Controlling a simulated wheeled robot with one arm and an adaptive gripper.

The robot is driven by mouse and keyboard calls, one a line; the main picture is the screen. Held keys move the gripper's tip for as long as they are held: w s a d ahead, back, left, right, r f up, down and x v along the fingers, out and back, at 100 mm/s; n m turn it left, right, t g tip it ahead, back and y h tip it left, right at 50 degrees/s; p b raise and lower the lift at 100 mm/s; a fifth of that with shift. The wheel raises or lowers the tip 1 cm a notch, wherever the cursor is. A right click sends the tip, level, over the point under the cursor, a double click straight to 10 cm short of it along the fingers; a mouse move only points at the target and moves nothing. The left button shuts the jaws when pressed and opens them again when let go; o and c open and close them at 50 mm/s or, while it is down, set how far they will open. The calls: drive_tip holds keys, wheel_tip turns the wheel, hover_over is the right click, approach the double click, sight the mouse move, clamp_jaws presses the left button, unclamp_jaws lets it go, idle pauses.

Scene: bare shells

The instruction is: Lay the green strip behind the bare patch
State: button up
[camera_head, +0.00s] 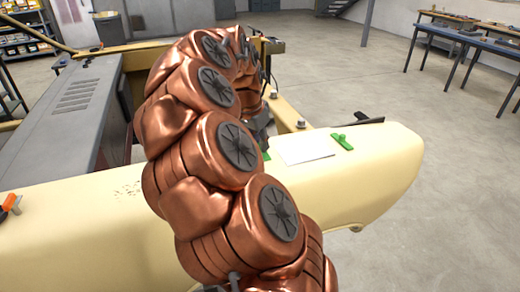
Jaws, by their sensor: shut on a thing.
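The bare patch (305,149) is a pale, nearly white rectangle on top of the cream body panel (365,180). A small green piece (342,141) lies on the panel just right of the patch. A bit of another green piece, the green strip (266,155), shows left of the patch, at the edge of my copper arm. My gripper (264,140) is a dark shape mostly hidden behind my arm, just above that bit of green. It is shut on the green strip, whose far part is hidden. I cannot tell whether the strip touches the panel.
A dark flat object (358,122) lies behind the right green piece. An orange-handled tool (10,204) is at the panel's left end. A grey hood-like box (65,125) stands behind on the left. Blue workbenches (470,42) stand far right, with open floor between.

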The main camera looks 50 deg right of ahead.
drive_tip(key=shift+f+p, duration=0.55)
drive_tip(key=shift+f, duration=1)
drive_tip(key=shift+a+f, duration=0.1)
drive_tip(key=shift+f, duration=0.05)
drive_tip(key=o, duration=0.8)
drive_tip(key=b+v, duration=0.2)
drive_tip(key=v, duration=1)
drive_tip(key=shift+b, duration=0.3)
drive_tip(key=shift+s, duration=0.1)
